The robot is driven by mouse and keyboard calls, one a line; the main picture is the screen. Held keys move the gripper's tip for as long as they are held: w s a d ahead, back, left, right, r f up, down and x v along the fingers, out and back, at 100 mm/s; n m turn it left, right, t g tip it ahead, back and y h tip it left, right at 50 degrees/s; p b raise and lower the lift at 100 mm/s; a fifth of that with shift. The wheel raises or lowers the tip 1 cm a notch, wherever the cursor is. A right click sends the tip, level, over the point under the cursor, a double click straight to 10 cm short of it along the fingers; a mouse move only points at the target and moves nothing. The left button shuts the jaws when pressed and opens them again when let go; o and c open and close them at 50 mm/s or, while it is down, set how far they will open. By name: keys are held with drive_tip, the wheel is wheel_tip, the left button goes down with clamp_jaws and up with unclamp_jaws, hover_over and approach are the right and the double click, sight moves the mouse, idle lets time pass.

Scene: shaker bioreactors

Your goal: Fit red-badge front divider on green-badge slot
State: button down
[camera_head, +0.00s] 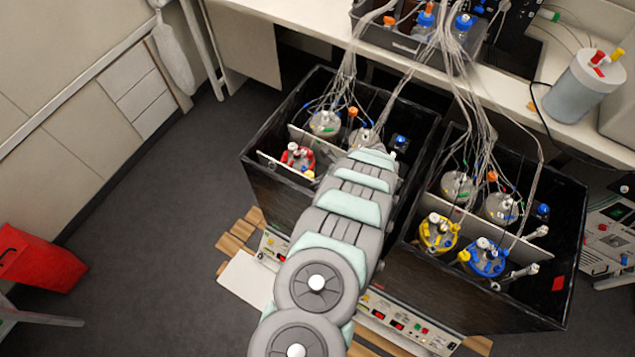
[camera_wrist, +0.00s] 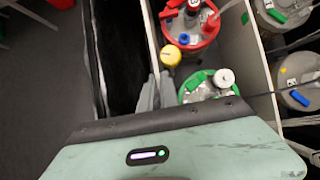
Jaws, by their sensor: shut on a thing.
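A thin pale divider (camera_head: 270,161) stands at the front of the left black box, before the red-lidded vessel (camera_head: 297,157). In the wrist view the divider (camera_wrist: 153,42) runs as a narrow strip between the dark front gap and the vessels. My gripper (camera_wrist: 157,91) is shut on it, its grey fingers beside the green-lidded vessel (camera_wrist: 208,86) and yellow cap (camera_wrist: 171,55). In the head view my arm hides the gripper. No badge can be read on the divider.
A second divider (camera_head: 322,149) splits the left box's rows; it also shows in the wrist view (camera_wrist: 244,55). The right box (camera_head: 574,215) holds several vessels, with yellow and blue lids in front. Tube bundles (camera_head: 478,100) hang above both boxes. Open floor lies left.

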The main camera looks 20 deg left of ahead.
drive_tip(key=shift+f+b, duration=0.3)
drive_tip(key=shift+d+f+b, duration=0.15)
drive_tip(key=shift+f+b, duration=0.4)
drive_tip(key=shift+f, duration=0.35)
drive_tip(key=shift+f+b, duration=0.3)
drive_tip(key=shift+b, duration=0.35)
drive_tip(key=shift+f, duration=0.2)
drive_tip(key=shift+f+b, duration=0.5)
drive_tip(key=shift+b, duration=0.2)
